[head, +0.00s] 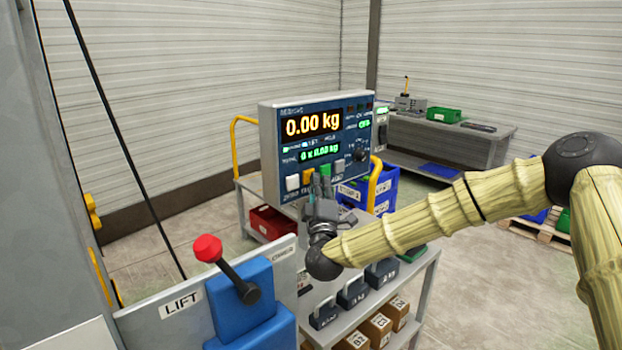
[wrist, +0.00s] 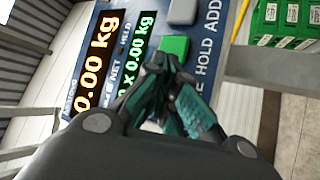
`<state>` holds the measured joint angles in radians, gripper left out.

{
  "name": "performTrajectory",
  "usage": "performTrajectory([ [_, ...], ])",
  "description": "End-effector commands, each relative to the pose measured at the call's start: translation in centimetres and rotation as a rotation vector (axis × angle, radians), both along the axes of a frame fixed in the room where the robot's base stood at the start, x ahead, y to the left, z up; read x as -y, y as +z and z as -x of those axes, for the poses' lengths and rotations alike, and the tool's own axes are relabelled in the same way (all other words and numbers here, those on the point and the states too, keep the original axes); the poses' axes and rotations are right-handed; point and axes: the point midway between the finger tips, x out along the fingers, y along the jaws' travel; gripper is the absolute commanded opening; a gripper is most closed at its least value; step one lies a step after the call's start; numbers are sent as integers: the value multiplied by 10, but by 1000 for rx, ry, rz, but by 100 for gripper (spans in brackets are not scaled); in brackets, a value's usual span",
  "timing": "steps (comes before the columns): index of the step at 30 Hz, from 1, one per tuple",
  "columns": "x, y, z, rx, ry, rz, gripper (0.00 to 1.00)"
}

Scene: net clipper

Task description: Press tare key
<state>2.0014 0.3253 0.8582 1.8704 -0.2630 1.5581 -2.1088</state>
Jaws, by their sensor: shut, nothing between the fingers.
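The weighing indicator (head: 268,150) is a blue-faced box reading "0.00 kg" in orange and "0 x 0.00 kg" in green. Its bottom key row has a white key (head: 292,183), an orange key (head: 307,178) above a partly covered label that seems to be TARE, a green key (head: 323,171) and a grey key (head: 339,167). My gripper (head: 321,184) is shut and empty in front of this row. In the wrist view its fingertips (wrist: 166,72) are just beside the green key (wrist: 173,47), over the "E" end of a label. The orange key is hidden there. I cannot tell whether they touch the panel.
A blue LIFT lever with a red knob (head: 207,248) stands at the front left. Below my arm, a cart shelf holds several dark weights (head: 352,291) and cardboard boxes (head: 376,327). A blue crate (head: 384,190) is right of the indicator. A grey bench (head: 440,140) stands behind.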

Motion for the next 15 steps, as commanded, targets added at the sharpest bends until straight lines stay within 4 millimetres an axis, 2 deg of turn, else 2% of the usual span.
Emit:
performTrajectory([
  [15, 6, 2, 6, 2, 0, 0, 0],
])
